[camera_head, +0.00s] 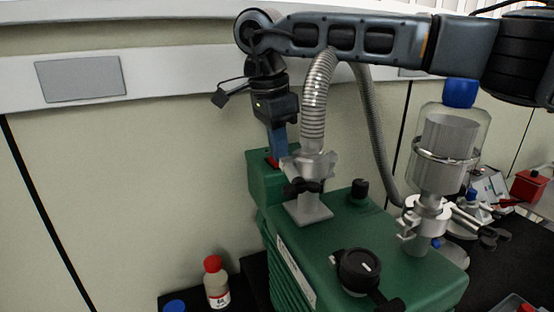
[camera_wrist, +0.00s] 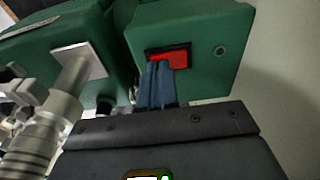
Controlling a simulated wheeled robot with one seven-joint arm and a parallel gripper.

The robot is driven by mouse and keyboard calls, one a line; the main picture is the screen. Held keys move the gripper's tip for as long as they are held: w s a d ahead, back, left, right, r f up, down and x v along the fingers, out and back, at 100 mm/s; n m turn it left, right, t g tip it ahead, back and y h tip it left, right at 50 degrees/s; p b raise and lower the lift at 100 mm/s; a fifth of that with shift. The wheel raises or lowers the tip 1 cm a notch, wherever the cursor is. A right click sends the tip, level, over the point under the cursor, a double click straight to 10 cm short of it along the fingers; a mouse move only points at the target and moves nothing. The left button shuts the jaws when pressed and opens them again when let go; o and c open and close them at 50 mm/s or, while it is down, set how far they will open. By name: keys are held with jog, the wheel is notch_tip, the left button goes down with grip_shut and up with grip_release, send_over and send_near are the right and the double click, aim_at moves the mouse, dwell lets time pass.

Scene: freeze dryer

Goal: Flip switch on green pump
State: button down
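The green pump (camera_head: 390,245) stands on the dark bench in the head view, and its green housing (camera_wrist: 205,75) fills the upper part of the wrist view. A red switch (camera_wrist: 172,56) sits in a dark frame on the housing's face. In the head view only a bit of red (camera_head: 272,161) shows beside my fingers. My gripper (camera_wrist: 157,66) has its blue fingers together, with the tips at the lower left edge of the red switch, seemingly touching it. Nothing is seen held between them. The switch's tilt is hard to tell.
A ribbed metal hose (camera_head: 316,100) rises from the pump close beside my gripper. A glass vessel with a blue cap (camera_head: 460,93) stands at the right. A red-capped bottle (camera_head: 215,282) is at the lower left. The wall (camera_head: 140,180) is close behind.

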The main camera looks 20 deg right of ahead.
jog(key=shift+r+p, duration=1.3)
jog(key=shift+r, duration=1.15)
notch_tip(320, 180, up, 2)
